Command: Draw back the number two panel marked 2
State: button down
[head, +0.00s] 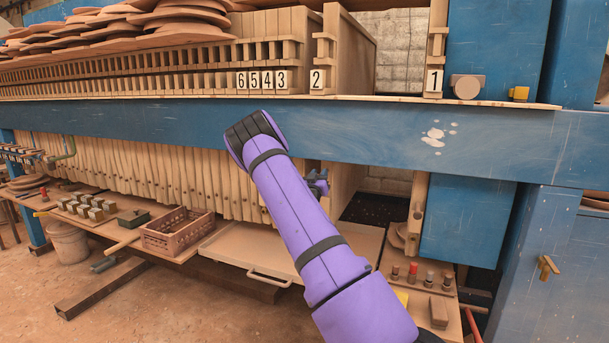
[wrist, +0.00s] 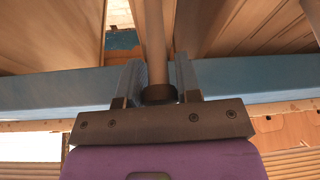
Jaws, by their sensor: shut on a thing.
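The panel marked 2 (head: 330,45) is a light wooden plate standing upright in the blue frame. It stands a small gap right of the packed panels marked 6, 5, 4 and 3 (head: 262,80). The panel marked 1 (head: 435,45) stands well to its right. In the head view my purple arm crosses the blue beam, and a dark part of my gripper (head: 318,183) shows below the beam near the lower part of panel 2. In the wrist view my gripper (wrist: 158,72) is shut on a round rod-like handle (wrist: 153,40). Which panel the handle belongs to is hidden.
The blue beam (head: 170,118) runs across the front. A wide gap with a brick wall behind (head: 400,60) lies between panels 2 and 1.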

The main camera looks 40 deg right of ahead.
jog(key=s+d, duration=0.4)
jog(key=s, duration=0.5)
jog(key=s+d, duration=0.3)
jog(key=s, duration=0.6)
jog(key=s+d, duration=0.4)
jog(key=s, duration=0.6)
jog(key=shift+d, duration=0.3)
jog(key=c, duration=0.8)
grip_release()
jog(key=v, duration=1)
jog(key=shift+a+f, duration=0.15)
jog(key=shift+a, duration=0.2)
jog(key=shift+s, duration=0.15)
